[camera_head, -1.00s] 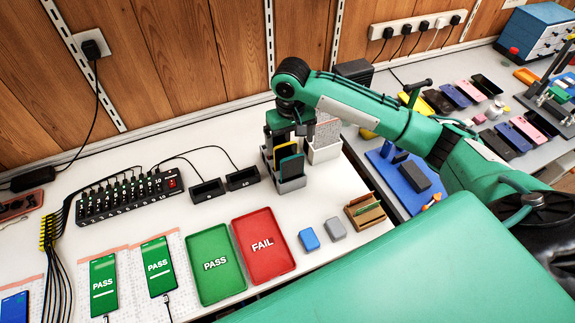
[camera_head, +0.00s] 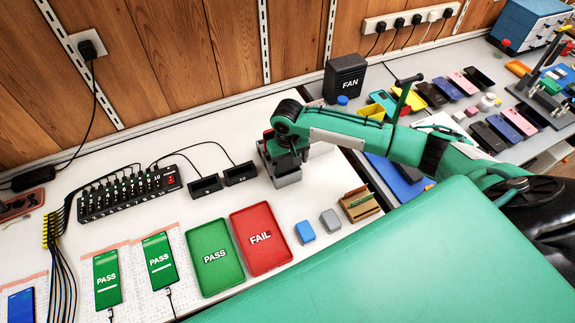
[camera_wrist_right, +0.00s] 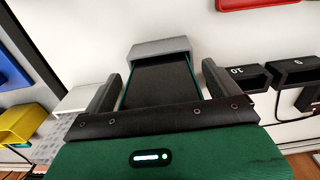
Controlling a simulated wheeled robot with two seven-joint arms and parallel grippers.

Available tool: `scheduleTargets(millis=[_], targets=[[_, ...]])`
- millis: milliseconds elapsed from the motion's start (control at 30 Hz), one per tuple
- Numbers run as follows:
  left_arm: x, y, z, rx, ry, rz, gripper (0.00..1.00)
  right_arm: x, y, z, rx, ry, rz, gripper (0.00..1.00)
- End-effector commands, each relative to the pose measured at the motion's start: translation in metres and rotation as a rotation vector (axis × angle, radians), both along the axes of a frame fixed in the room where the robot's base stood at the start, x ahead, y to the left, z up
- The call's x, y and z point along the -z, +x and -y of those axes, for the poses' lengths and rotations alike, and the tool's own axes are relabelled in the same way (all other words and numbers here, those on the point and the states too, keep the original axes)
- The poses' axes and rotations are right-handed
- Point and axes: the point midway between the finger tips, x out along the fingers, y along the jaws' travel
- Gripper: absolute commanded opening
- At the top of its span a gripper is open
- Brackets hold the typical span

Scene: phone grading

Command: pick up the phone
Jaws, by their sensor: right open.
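A dark phone with a green edge (camera_wrist_right: 160,82) stands in a grey holder (camera_wrist_right: 160,47) in the right wrist view. The holder also shows in the head view (camera_head: 288,180), mostly below my right gripper (camera_head: 283,155). The right gripper is open in the wrist view (camera_wrist_right: 160,85), with one finger on each side of the phone. I cannot tell whether the fingers touch it. In the head view the gripper hides the phone. My left gripper is not in view.
Empty docks (camera_head: 206,186) and a black charging hub (camera_head: 128,192) are left of the holder. Green PASS (camera_head: 214,281) and red FAIL (camera_head: 263,266) trays lie in front. Two phones reading PASS (camera_head: 107,293) lie at lower left. A wooden holder (camera_head: 359,206) stands at right.

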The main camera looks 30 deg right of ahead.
Motion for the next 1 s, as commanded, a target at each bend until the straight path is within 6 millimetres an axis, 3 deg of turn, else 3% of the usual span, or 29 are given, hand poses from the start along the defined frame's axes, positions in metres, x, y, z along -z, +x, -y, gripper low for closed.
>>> scheduleTargets(millis=[133,167,400,433,767,1000], targets=[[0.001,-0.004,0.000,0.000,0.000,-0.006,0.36,0.000,0.000,0.000,0.000,0.000,0.000,0.93],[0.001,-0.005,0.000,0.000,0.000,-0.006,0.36,0.000,0.000,0.000,0.000,0.000,0.000,0.89],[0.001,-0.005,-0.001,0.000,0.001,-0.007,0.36,0.000,0.000,0.000,0.000,0.000,0.000,0.42],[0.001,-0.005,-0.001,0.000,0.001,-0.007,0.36,-0.001,0.000,0.000,0.000,0.001,0.001,0.39],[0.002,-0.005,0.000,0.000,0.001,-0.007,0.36,-0.005,0.001,0.000,0.000,0.001,0.002,0.39],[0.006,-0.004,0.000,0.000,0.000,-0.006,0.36,-0.032,0.001,0.000,-0.001,0.001,0.004,0.39]])
